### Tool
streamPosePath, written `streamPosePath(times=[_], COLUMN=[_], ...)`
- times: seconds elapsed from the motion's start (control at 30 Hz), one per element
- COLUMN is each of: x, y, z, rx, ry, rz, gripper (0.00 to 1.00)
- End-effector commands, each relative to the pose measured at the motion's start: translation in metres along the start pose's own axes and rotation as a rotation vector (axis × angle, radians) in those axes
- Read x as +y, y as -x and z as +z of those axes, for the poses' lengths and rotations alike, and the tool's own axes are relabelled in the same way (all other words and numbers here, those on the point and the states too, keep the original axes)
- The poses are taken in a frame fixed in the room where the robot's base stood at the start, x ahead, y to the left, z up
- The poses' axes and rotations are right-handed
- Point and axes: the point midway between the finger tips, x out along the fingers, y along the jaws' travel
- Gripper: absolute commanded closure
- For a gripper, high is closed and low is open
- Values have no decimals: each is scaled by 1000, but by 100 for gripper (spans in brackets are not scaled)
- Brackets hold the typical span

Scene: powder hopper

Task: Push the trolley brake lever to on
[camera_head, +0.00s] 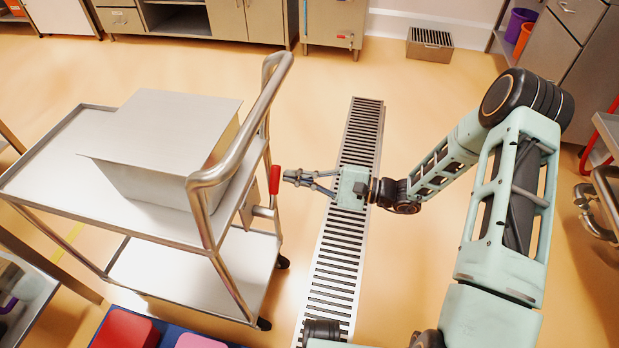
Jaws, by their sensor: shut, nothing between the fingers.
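The steel trolley (75,147) stands at the left, with a tubular push handle (247,124) on its right end. The brake lever (274,181) has a red grip and sticks up at the trolley's right side, below the handle. Its lower rod joins a metal bracket near the lower shelf. My gripper (288,175) is shut and empty, with its fingertips pointing left just to the right of the red grip. A small gap seems to lie between them, but I cannot tell for sure whether they touch.
A steel bin (165,150) sits on the trolley's top shelf. A floor drain grate (335,255) runs under my gripper. Red and pink blocks (125,330) lie on a blue surface at the bottom left. Cabinets line the back wall; the floor right of the trolley is open.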

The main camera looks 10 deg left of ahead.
Motion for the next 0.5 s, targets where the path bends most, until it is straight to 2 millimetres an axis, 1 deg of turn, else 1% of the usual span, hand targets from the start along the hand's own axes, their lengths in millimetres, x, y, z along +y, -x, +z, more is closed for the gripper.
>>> streamPosePath(times=[0.1,0.2,0.5], x=[0,0,0], y=[-3,-4,-5], z=[12,18,20], rx=[-1,-1,0], ry=[0,0,0], rz=[0,1,0], gripper=[100,100,100])
